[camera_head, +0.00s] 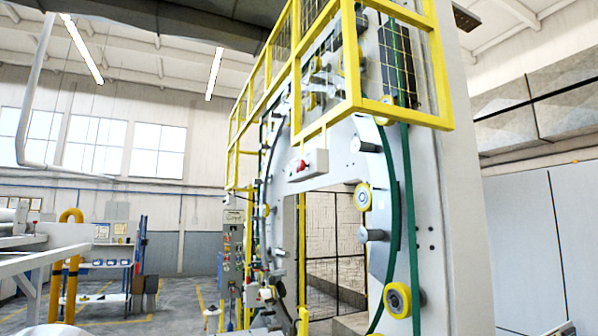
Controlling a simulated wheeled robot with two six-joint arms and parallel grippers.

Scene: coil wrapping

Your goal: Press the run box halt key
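A pale box (308,165) with a red button (301,165) on its left part is mounted on the front of the wrapping machine, above its arched opening. I cannot read any label on it. A tall grey control post (232,245) with several small keys or lamps stands at the left of the machine. Its keys are too small to tell apart. Neither of my grippers can be made out in the head view.
The wrapping machine (413,190) has a yellow guard cage (350,95), green belts and yellow-rimmed rollers (398,300). Yellow curved posts (72,265) and a shelf rack (112,262) stand at the left. Open floor (180,295) lies between the rack and the machine.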

